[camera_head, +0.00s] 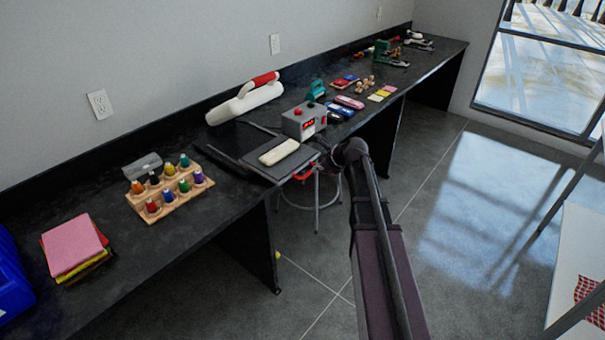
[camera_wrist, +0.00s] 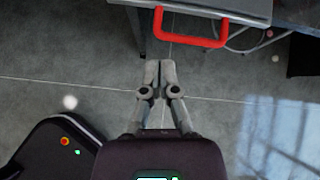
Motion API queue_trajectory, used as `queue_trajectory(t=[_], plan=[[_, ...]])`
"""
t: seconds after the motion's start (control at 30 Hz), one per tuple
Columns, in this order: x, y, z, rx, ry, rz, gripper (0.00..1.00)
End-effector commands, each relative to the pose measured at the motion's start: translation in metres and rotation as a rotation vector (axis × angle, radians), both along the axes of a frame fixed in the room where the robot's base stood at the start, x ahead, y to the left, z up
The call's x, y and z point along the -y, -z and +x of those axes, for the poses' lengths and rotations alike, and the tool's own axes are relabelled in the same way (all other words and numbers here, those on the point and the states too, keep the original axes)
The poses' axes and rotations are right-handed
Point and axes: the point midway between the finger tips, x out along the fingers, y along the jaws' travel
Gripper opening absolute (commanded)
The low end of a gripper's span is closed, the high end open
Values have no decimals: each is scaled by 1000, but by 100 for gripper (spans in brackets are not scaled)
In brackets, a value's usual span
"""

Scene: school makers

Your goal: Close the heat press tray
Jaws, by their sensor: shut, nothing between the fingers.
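The heat press tray (camera_head: 246,153) is a dark flat plate with a cream pad (camera_head: 279,152) on it. It sticks out past the bench's front edge. Its red handle (camera_head: 305,174) is at the front end, partly hidden. In the wrist view the grey tray edge (camera_wrist: 232,7) is at the top, with the red U-shaped handle (camera_wrist: 190,41) below it. My gripper (camera_wrist: 161,62) is shut and empty, its fingertips just below the handle's left part in the picture, seemingly apart from it. In the head view my arm's end is beside the handle, and the fingers are hard to make out.
A grey control box (camera_head: 304,121) with a red display stands behind the tray. The white press part (camera_head: 244,102) is near the wall. A bottle rack (camera_head: 170,191) stands left on the black bench (camera_head: 190,228). A stool (camera_head: 316,205) is under the tray.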

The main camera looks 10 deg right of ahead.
Motion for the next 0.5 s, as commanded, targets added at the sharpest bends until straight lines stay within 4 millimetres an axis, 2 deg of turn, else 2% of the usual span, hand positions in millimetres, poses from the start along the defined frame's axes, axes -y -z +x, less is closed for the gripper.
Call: queue_trajectory(t=[0.03,0.17,0.5], plan=[[5,0,7,-6,43,37,0],[13,-3,15,-21,118,105,0],[16,-4,17,-27,147,131,0]])
